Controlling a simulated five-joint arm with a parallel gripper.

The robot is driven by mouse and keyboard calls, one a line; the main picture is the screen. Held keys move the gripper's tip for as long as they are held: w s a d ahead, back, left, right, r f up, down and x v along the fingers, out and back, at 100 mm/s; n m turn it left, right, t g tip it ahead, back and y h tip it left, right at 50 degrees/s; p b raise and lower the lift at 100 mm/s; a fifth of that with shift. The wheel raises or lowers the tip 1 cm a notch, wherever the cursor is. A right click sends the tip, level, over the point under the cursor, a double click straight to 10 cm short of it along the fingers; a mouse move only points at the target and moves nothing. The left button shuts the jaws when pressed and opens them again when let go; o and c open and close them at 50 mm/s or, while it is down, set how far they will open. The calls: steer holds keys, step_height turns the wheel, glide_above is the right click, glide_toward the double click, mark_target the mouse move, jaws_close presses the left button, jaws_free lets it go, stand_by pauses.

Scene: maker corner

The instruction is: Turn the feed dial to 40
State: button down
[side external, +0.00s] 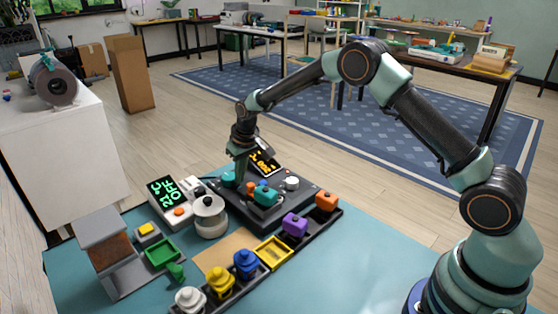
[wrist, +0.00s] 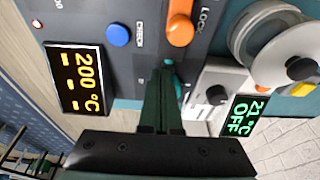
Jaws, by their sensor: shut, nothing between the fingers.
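A dark control panel (side external: 312,194) stands on the teal table, with a tilted display (side external: 264,164) of orange characters. In the wrist view this display (wrist: 76,79) reads 200 °C. My gripper (side external: 240,181) is shut and empty, pointing down at the panel's left end; its fingers (wrist: 168,76) also show in the wrist view. A teal knob-like part (side external: 228,179) is right beside the fingertips; touching or apart I cannot tell. A white round knob (side external: 292,183) sits at the panel's far side. No feed label or number 40 is readable, so I cannot tell which control is the feed dial.
An orange lever (wrist: 180,24) marked LOCK and a blue button (wrist: 118,35) marked CHECK are close to my fingers. A white unit (side external: 165,206) reading 21°C OFF and a spool-like pot (side external: 209,216) stand left. A dark rack (side external: 330,212) of coloured parts runs in front.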

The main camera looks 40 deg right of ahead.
steer(key=shift+a, duration=1.1)
stand_by(0.4)
steer(key=shift+s+a, duration=0.1)
steer(key=shift+s, duration=0.2)
steer(key=w+v, duration=0.1)
steer(key=v, duration=0.5)
steer(key=shift+w+r, duration=0.15)
steer(key=shift+w, duration=0.05)
steer(key=shift+d+f, duration=0.2)
steer(key=shift+f, duration=0.75)
steer(key=shift+d+f, duration=0.25)
steer(key=shift+f, duration=0.7)
steer(key=shift+d+f, duration=0.2)
steer(key=shift+f, duration=0.95)
